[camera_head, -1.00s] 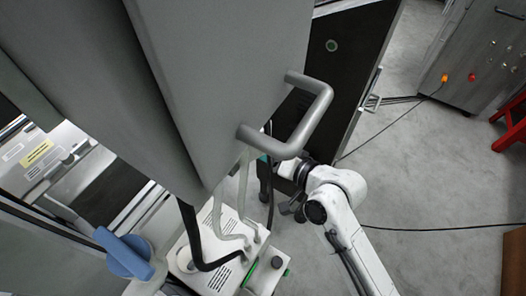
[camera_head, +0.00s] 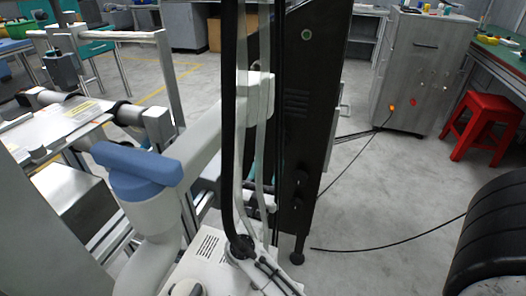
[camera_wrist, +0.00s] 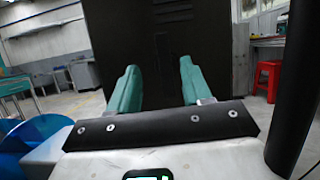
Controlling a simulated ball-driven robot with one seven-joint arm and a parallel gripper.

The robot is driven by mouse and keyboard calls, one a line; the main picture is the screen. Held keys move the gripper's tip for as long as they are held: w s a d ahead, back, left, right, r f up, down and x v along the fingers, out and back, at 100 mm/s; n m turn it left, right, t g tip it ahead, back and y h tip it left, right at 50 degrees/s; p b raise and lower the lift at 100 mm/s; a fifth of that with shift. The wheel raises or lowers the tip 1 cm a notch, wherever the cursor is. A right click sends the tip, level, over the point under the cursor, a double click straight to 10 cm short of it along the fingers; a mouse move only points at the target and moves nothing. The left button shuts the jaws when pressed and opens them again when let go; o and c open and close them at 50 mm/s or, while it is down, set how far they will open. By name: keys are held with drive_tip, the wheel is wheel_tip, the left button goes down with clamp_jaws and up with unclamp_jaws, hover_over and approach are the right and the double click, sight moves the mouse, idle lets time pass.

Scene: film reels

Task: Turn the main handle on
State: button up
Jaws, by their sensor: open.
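No part is clearly recognisable as the main handle. A tall black cabinet (camera_head: 312,110) stands upright in the middle of the head view, with a green round button (camera_head: 306,34) near its top and small dark knobs (camera_head: 301,178) low on its narrow face. A pale grip (camera_head: 344,101) sticks out from its right side. In the wrist view, my gripper (camera_wrist: 157,88) is open and empty, its two teal fingers wide apart and pointing at a dark panel (camera_wrist: 168,45). In the head view the fingers are mostly hidden behind hoses.
A grey cabinet (camera_head: 418,75) and a red stool (camera_head: 484,126) stand at the right; the stool also shows in the wrist view (camera_wrist: 268,77). A black cable (camera_head: 392,249) crosses the floor. A black ribbed object (camera_head: 492,235) fills the lower right.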

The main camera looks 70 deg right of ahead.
sight(279, 138)
drive_tip(key=x, duration=1)
drive_tip(key=shift+s+d, duration=0.2)
drive_tip(key=shift+d, duration=0.15)
clamp_jaws()
